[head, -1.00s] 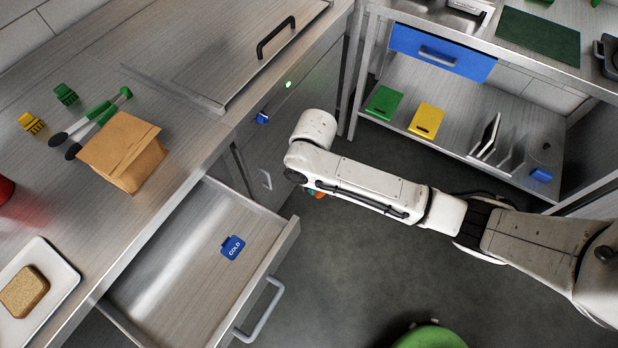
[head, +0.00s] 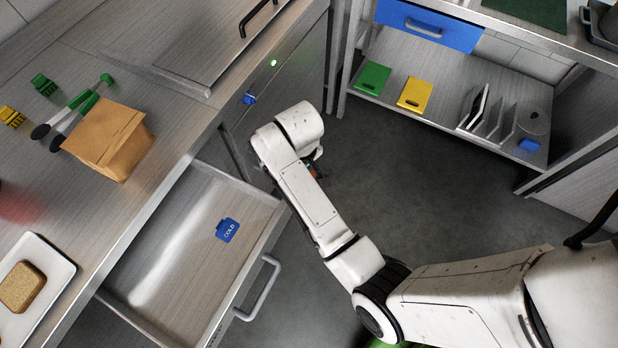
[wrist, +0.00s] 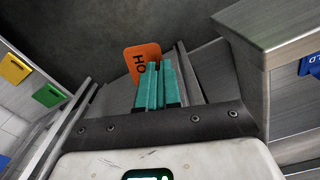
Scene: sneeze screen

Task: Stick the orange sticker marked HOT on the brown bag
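The orange sticker (wrist: 137,58), with "HO" showing, is pinched between the teal fingers of my gripper (wrist: 157,84) in the wrist view; part of it is hidden behind the fingers. In the head view my arm hides most of the gripper, with only a dark, orange-tinged bit (head: 314,170) showing beside the wrist, right of the open drawer. The brown bag (head: 108,140) stands closed on the steel counter at the left, well apart from my gripper.
The open drawer (head: 180,262) juts out below the counter and holds a blue COLD sticker (head: 228,230). Tongs (head: 72,112) lie beside the bag. A white tray (head: 48,300) with bread (head: 22,287) is at lower left. A shelf unit stands at the right; the floor between is clear.

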